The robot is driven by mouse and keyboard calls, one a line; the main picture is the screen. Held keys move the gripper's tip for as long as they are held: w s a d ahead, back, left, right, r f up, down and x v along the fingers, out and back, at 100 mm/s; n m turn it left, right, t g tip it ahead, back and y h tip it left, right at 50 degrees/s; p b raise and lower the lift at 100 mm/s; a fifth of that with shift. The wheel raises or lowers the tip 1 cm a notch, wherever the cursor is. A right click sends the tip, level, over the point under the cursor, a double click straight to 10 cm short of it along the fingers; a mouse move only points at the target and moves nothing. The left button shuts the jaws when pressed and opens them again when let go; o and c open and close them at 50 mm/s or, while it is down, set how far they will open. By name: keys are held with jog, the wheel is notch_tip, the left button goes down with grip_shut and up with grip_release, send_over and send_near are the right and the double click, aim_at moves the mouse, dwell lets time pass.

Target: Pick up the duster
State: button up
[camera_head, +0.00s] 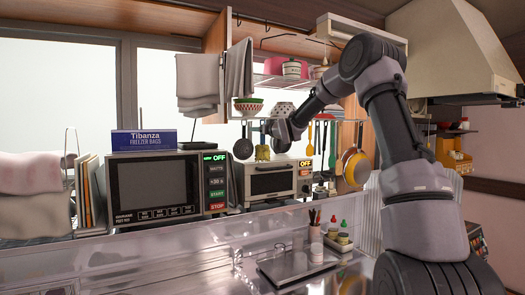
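No thing is clearly recognisable as a duster in this view. Several cloths could be it: a grey cloth (198,78) hangs over a bar at upper centre-left, and another grey cloth (239,68) hangs just right of it. A pale pinkish cloth (28,168) drapes over a rack at the far left. My gripper (273,129) is at the end of my raised arm, in front of the hanging utensils and above the toaster oven. It is right of and below the grey cloths, apart from them. Its fingers are too small and dark to read.
A microwave (153,188) with a blue freezer bag box (144,140) on top stands at centre-left. A toaster oven (272,182) is beside it. Bowls (248,106) sit on a wire shelf. Pans (355,168) hang at right. A range hood (450,50) juts out upper right.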

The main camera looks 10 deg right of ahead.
jog(key=shift+w+a, duration=0.1)
jog(key=shift+w, duration=0.25)
grip_shut()
jog(key=shift+r, duration=0.1)
